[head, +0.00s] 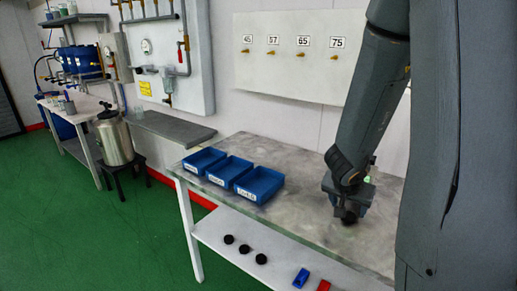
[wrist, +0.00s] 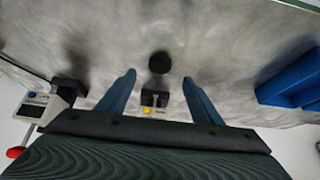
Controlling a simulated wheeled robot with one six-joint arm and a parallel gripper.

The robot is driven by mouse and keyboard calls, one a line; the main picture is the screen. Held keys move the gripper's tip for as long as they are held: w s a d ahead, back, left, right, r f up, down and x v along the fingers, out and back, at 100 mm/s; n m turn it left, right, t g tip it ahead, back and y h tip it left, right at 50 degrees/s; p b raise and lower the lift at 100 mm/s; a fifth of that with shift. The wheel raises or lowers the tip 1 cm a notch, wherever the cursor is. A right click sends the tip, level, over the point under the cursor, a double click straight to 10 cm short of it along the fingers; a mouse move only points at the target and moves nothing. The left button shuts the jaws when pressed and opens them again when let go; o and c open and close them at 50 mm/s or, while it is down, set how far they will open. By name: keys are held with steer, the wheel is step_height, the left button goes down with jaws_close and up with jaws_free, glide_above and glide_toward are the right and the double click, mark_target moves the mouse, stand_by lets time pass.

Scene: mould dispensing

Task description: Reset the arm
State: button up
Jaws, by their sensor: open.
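My gripper (wrist: 158,88) is open in the wrist view, with its two blue-grey fingers apart and nothing held between them. A dark round object (wrist: 159,63) lies on the grey table (wrist: 215,45) just beyond the fingertips, apart from them. In the head view my arm reaches down over the right part of the table (head: 300,205). The gripper end there is partly hidden by my own arm, and a dark round shape (head: 349,216) shows just below it.
Several blue bins (head: 259,185) stand along the table's left side; one bin (wrist: 292,85) shows at right in the wrist view. A small device with a red knob (wrist: 40,107) is at left. Black round pieces (head: 245,249), a blue block (head: 301,278) and a red block (head: 323,286) lie on the lower shelf.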

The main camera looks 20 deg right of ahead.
steer(key=a+r+n+y, duration=0.2)
steer(key=a+n+y, duration=0.25)
steer(key=a, duration=1.15)
steer(key=s+a+r+n+g, duration=0.1)
steer(key=s+a+n+g, duration=0.1)
steer(key=s+a+n, duration=0.3)
steer(key=s+a, duration=0.1)
steer(key=s, duration=0.3)
steer(key=shift+s+a+r+g, duration=0.15)
steer(key=shift+s+r+g, duration=0.1)
steer(key=shift+g, duration=0.15)
steer(key=shift+w+n+y, duration=0.1)
steer(key=shift+n+y, duration=0.15)
